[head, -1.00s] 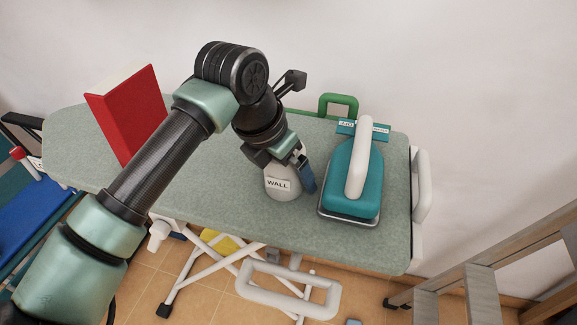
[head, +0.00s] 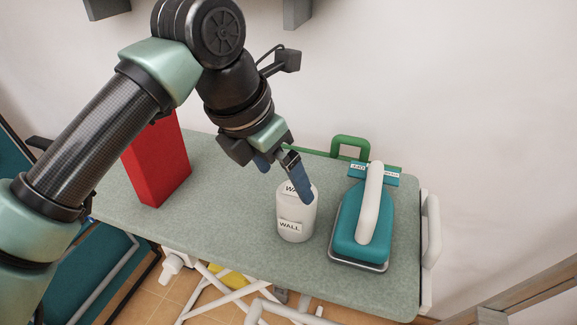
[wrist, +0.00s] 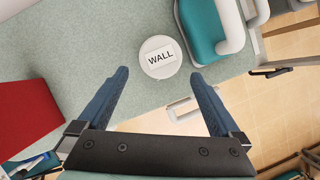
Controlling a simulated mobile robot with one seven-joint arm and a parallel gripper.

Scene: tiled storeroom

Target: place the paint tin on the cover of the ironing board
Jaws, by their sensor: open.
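The paint tin (head: 296,224) is a white cylinder with "WALL" labels on its side and lid. It stands upright on the grey-green cover (head: 230,223) of the ironing board, left of the iron. In the wrist view the tin's lid (wrist: 155,71) shows beyond and between the blue fingertips. My gripper (head: 284,180) is open and empty, just above the tin; one finger covers part of its lid in the head view. In the wrist view my gripper (wrist: 160,75) has its fingers spread wide, with cover visible between them and the tin.
A teal iron (head: 360,225) with a white handle stands close to the tin's right. A red box-like object (head: 160,165) stands on the board's left part. A green handle-shaped thing (head: 350,142) is at the back edge. The cover between red object and tin is clear.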

